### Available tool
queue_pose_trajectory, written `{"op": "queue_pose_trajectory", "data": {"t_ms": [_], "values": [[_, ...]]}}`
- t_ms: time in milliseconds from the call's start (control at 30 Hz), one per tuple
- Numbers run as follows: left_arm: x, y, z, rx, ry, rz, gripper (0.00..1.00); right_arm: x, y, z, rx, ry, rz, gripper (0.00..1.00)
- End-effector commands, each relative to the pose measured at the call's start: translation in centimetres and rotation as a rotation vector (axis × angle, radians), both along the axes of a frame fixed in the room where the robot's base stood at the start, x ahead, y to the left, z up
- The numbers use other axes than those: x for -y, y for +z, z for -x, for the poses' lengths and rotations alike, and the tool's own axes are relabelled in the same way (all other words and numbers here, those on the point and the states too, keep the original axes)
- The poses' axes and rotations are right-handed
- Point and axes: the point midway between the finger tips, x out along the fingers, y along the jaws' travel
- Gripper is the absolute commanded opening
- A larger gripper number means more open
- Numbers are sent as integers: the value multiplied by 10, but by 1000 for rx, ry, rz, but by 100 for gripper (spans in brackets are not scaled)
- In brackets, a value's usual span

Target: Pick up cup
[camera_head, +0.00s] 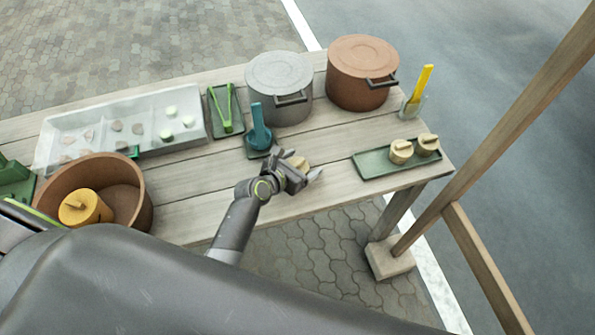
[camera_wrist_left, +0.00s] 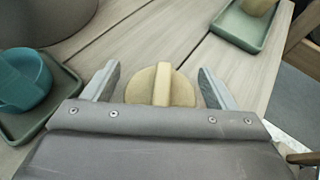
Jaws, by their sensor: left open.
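A small beige round piece with a raised ridge across its top, which may be the cup, stands on the wooden table (camera_head: 190,190). It shows in the left wrist view (camera_wrist_left: 160,85) between the two fingers of my left gripper (camera_wrist_left: 158,72), with gaps on both sides. In the head view the left gripper (camera_head: 296,168) partly hides the beige piece (camera_head: 299,162). The gripper is open. A teal cup-like scoop with an upright handle (camera_head: 260,135) stands on a small green tray behind the gripper; it also shows in the left wrist view (camera_wrist_left: 20,82). My right gripper is out of view.
A grey pot (camera_head: 279,85) and a brown pot (camera_head: 361,75) stand at the back. Two similar beige pieces (camera_head: 401,151) sit on a green tray (camera_head: 372,166) at right. A brown bowl (camera_head: 140,200), white tray (camera_head: 190,97) and green tongs (camera_head: 226,115) are at left.

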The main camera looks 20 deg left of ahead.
Motion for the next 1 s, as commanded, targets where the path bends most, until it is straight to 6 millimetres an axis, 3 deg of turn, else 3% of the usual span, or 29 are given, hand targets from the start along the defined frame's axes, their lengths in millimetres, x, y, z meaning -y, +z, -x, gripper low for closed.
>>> {"op": "queue_pose_trajectory", "data": {"t_ms": [267,600,867,1000], "values": [[1,-1,-2,0,0,0,78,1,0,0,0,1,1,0],[1,-1,-1,0,0,0,33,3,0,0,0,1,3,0],[1,0,-2,1,0,0,33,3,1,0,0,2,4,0],[1,14,-2,3,0,0,33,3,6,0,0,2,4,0]]}}
